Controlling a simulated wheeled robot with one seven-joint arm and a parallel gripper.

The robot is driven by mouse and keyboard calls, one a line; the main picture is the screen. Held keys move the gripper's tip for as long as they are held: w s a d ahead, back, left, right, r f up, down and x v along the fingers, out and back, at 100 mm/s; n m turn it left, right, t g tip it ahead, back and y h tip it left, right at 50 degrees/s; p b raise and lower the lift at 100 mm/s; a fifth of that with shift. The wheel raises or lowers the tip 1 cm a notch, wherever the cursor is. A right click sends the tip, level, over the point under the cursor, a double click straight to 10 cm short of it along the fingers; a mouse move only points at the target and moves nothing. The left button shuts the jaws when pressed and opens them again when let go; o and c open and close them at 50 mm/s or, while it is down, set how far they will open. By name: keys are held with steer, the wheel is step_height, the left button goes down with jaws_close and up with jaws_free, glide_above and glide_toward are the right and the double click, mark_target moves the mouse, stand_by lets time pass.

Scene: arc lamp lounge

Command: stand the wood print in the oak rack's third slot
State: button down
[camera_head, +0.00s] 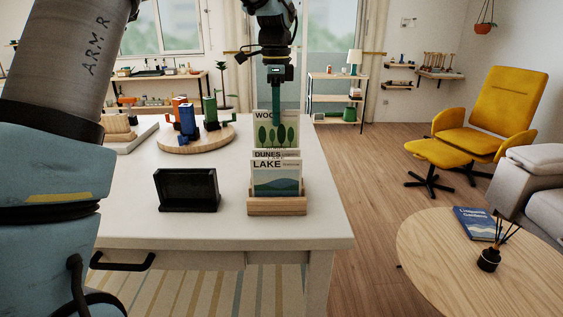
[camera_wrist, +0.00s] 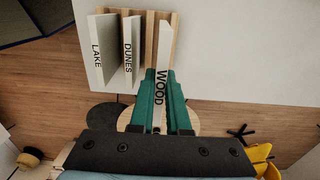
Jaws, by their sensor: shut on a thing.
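The wood print (camera_head: 275,133), a white card with dark green trees, is held upright in my gripper (camera_head: 275,98). The gripper's green fingers grip its top edge. The print also shows in the wrist view (camera_wrist: 163,70), between the fingers (camera_wrist: 160,104). The oak rack (camera_head: 277,208) is on the white table; its slats show in the wrist view (camera_wrist: 150,22). The lake print (camera_head: 276,182) stands in its front slot, with the dunes print (camera_head: 290,154) behind. The wood print is behind dunes and clearly higher. Its lower edge is hidden in the head view; I cannot tell if it touches the rack.
A black holder (camera_head: 187,190) stands left of the rack. Behind it, a round wooden board (camera_head: 195,139) carries red, blue and green items. The table's front and right edges are near the rack. A round oak table (camera_head: 450,265) is at the right.

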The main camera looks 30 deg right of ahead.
mark_target(276, 143)
step_height(276, 143, down, 8)
steer(key=shift+r+p, duration=0.1)
steer(key=shift+p, duration=0.65)
steer(key=c, duration=0.9)
jaws_free()
steer(key=shift+f, duration=0.2)
step_height(276, 143, up, 12)
steer(key=shift+r+b, duration=0.15)
steer(key=shift+b, duration=0.8)
